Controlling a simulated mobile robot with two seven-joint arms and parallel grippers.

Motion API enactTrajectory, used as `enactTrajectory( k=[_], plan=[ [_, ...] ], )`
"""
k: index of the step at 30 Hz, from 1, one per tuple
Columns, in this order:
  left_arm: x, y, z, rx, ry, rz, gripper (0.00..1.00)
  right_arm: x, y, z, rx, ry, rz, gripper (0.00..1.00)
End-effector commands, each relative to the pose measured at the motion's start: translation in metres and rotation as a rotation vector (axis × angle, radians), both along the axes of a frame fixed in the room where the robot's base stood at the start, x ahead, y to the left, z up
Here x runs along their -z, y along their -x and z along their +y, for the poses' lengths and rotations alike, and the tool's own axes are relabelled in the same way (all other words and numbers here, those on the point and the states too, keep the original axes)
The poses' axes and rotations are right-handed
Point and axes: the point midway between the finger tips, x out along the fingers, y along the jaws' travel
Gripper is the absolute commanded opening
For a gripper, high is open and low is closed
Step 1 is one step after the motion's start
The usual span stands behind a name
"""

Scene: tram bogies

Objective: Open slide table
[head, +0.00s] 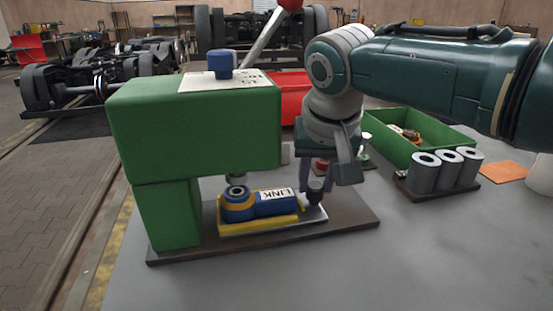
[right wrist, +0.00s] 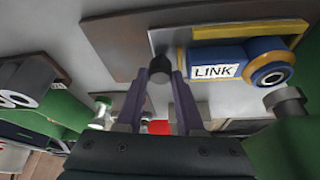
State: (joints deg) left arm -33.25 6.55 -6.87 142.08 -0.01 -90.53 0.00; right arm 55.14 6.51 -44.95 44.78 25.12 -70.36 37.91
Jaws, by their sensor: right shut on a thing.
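The slide table (head: 313,214) is a light metal plate on the dark base of a green press (head: 195,120). On it a yellow holder (head: 258,228) carries a blue part (head: 240,206) labelled LINK, with a ring end under or close to the press ram (head: 236,179). A dark round knob (head: 316,185) stands at the plate's right end; it also shows in the right wrist view (right wrist: 159,66). My right gripper (head: 318,182) is shut on this knob from above, its purple fingers (right wrist: 162,82) either side of it. My left gripper is in neither view.
The dark base plate (head: 345,220) has bare room right of the slide table. A red-balled lever (head: 289,5) rises behind the press. A red bin (head: 290,90), a green bin (head: 440,140) and grey cylinders (head: 423,174) stand behind and to the right.

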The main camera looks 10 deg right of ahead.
Motion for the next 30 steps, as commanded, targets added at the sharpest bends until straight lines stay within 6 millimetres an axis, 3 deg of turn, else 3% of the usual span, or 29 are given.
enactTrajectory(
  k=[22,26,30],
  plan=[
    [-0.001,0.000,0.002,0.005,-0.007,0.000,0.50,0.000,0.000,-0.001,0.001,-0.001,0.001,0.00],
    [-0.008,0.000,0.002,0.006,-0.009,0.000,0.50,-0.002,-0.001,-0.018,0.006,-0.001,0.002,0.00],
    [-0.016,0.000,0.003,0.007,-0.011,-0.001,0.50,-0.001,-0.001,-0.058,0.011,0.001,0.005,0.00]
  ],
)
